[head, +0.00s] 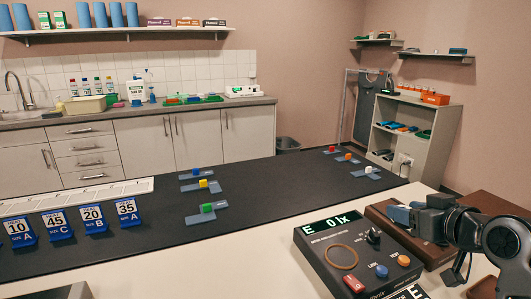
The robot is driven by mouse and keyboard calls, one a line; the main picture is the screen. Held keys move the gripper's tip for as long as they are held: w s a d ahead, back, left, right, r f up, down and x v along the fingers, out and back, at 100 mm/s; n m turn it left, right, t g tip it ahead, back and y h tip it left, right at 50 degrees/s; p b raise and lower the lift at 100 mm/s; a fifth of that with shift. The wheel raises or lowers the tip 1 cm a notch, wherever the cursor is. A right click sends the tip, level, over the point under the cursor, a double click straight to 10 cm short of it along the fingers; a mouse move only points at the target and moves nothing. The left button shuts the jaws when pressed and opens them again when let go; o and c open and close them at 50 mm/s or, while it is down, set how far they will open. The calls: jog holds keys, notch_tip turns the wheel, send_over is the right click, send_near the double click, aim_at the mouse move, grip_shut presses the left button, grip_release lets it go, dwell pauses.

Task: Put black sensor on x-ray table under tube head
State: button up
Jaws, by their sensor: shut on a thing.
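My gripper (410,214) is at the lower right, reaching leftward above the brown case and the right end of the meter. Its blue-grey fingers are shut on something. The held thing is small and mostly hidden by the fingers, so I cannot tell for sure that it is the black sensor. I cannot make out a black sensor anywhere else. The x-ray table and tube head cannot be identified in this view.
A dark meter (328,258) reading "0 lx" stands on the pale counter beside a brown case (400,238). Beyond lies a long black worktop (270,190) with blue numbered stands (93,219) and several flat blue-grey pieces bearing coloured blocks. Its middle is clear. A shelf unit (420,165) stands behind.

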jog(key=p, duration=0.2)
send_over(344, 262)
jog(key=f, duration=0.6)
jog(key=shift+w+d+f, duration=0.25)
jog(key=shift+w+d, duration=0.1)
jog(key=f, duration=0.4)
jog(key=shift+s+a+f, duration=0.15)
jog(key=shift+s+a, duration=0.15)
jog(key=shift+a, duration=0.05)
jog(key=shift+s+r, duration=0.2)
jog(key=shift+s, duration=0.1)
